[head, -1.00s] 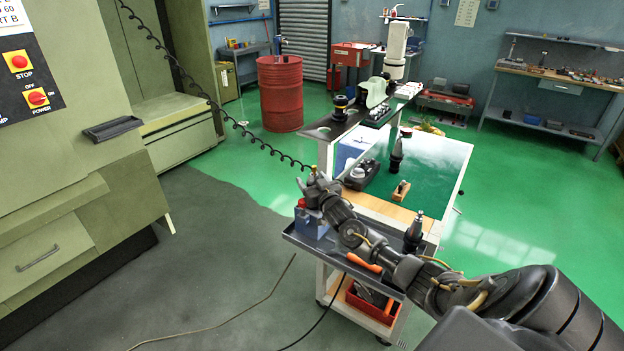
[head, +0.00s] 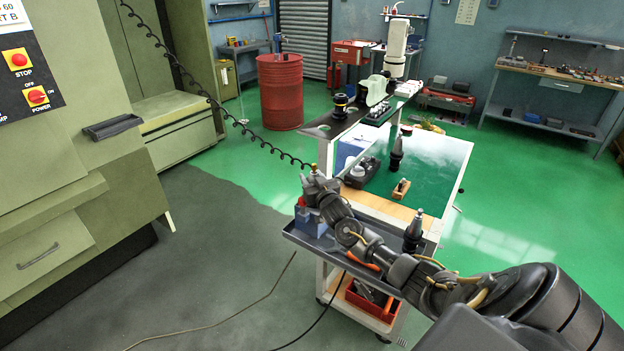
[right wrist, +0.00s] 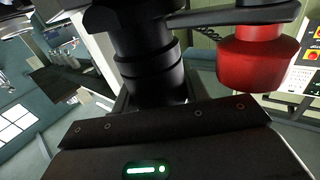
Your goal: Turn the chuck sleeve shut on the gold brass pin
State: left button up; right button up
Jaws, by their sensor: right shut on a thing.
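My right gripper (head: 311,187) is at the end of the arm reaching over the near end of the cart. It is shut on a dark, stepped round body, which I take to be the chuck sleeve (right wrist: 150,62); in the right wrist view this stands just beyond the gripper's dark front edge. The fingertips are hard to make out. A tiny gold-coloured tip (head: 314,166) shows above the gripper; it may be the brass pin, but it is too small to be sure. My left gripper is not in view.
A blue block (head: 309,221) stands on the cart's grey tray (head: 297,237) beneath the gripper. A red knob-like part (right wrist: 258,60) sits beside the sleeve. A dark tool holder (head: 413,236) stands to the right. A coiled black cord (head: 215,103) hangs down towards the gripper.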

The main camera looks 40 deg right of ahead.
jog(key=m+g+h, duration=0.1)
jog(key=m+h, duration=0.1)
jog(key=shift+f+h, duration=0.1)
jog(key=shift+h, duration=0.2)
jog(key=m+g+h+b, duration=0.1)
jog(key=m+g+h, duration=0.1)
jog(key=h, duration=0.1)
jog(key=shift+s+d+b, duration=0.1)
jog(key=shift+d+b, duration=0.1)
jog(key=shift+b, duration=0.1)
jog(key=m+g+h+b, duration=0.2)
jog(key=m+g+h, duration=0.1)
jog(key=shift+s+d+f, duration=0.1)
jog(key=shift+s+d, duration=0.05)
jog(key=shift+s+m+g+h+b, duration=0.1)
jog(key=shift+m+g+h+b, duration=0.6)
jog(key=shift+g, duration=0.3)
jog(key=shift+d+r, duration=0.1)
jog(key=shift+r, duration=0.1)
jog(key=o, duration=1)
